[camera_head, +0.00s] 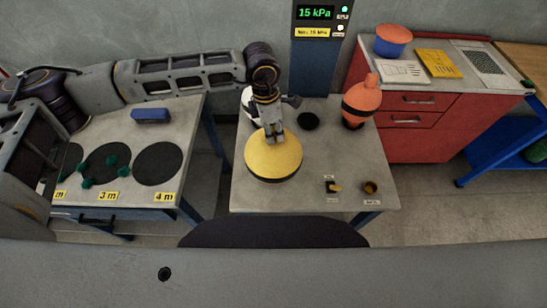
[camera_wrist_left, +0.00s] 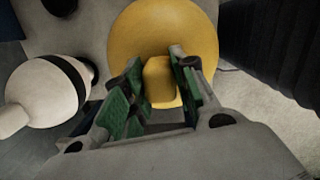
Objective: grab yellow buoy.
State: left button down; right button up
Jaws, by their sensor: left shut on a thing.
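The yellow buoy (camera_head: 273,160) is round with a dark band low on its side and stands on the middle table (camera_head: 240,196). My left gripper (camera_head: 275,136) reaches down onto its top from above. In the left wrist view, the buoy (camera_wrist_left: 200,35) has a yellow neck that sits between the green-padded fingers of my left gripper (camera_wrist_left: 155,90). The fingers are shut on this neck. The buoy's underside is hidden, so I cannot tell whether it touches the table. My right gripper is not in view.
A white buoy with a black band (camera_wrist_left: 48,92) stands close beside the yellow one. An orange buoy (camera_head: 361,103) stands at the table's back right, near a black disc (camera_head: 308,121). A pressure display (camera_head: 316,13) reading 15 kPa rises behind.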

pick_arm(q)
jog(key=shift+w+r, duration=0.1)
dwell(0.3)
jog(key=shift+r+b, duration=1.25)
jog(key=shift+r, duration=3.75)
jog(key=shift+f, duration=0.1)
